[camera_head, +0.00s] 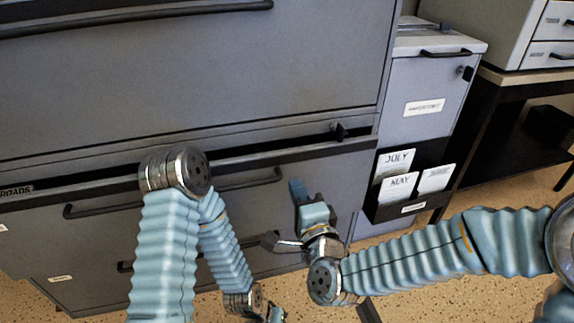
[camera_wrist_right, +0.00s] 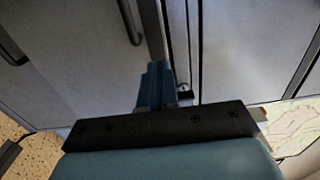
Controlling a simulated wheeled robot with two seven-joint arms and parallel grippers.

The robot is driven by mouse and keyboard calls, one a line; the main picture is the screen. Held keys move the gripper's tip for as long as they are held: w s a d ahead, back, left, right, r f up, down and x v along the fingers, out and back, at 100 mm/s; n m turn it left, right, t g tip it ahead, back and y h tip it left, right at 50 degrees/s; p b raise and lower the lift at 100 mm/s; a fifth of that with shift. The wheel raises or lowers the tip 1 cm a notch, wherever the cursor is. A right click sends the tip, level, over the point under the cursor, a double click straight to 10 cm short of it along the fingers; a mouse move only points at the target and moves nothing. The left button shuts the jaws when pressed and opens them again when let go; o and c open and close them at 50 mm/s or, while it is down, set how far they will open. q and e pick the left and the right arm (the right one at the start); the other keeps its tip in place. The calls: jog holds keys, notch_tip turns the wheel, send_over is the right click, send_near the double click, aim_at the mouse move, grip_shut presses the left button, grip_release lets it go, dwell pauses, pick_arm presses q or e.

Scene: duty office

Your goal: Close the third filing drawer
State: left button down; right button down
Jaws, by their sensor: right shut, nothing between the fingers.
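The grey filing cabinet (camera_head: 190,75) fills the left and middle of the head view. One low drawer (camera_head: 110,228) stands out a little, with a dark gap along its top edge and a bar handle (camera_head: 250,180) on its front. I take it for the third drawer. My right gripper (camera_head: 298,190) is in front of the right part of this drawer front, its blue fingers together and empty. In the right wrist view the shut fingers (camera_wrist_right: 157,80) point at grey cabinet surfaces; contact cannot be told. My left gripper (camera_head: 275,314) hangs low at the bottom edge, mostly cut off.
A narrower grey cabinet (camera_head: 425,85) stands to the right, with a black card holder (camera_head: 400,210) on its side facing me. A dark table (camera_head: 520,85) with a small drawer unit is at the far right. Speckled floor (camera_head: 400,305) is free below.

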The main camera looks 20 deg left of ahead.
aim_at(283, 156)
jog(key=x, duration=0.9)
jog(key=shift+p, duration=0.35)
jog(key=shift+w+a+f+b, duration=0.1)
jog(key=shift+w+f+b, duration=0.15)
jog(key=shift+b, duration=0.1)
jog(key=b+x, duration=0.2)
jog(key=x, duration=0.2)
jog(key=shift+b, duration=0.4)
jog(key=shift+w+r, duration=0.2)
jog(key=shift+r, duration=0.25)
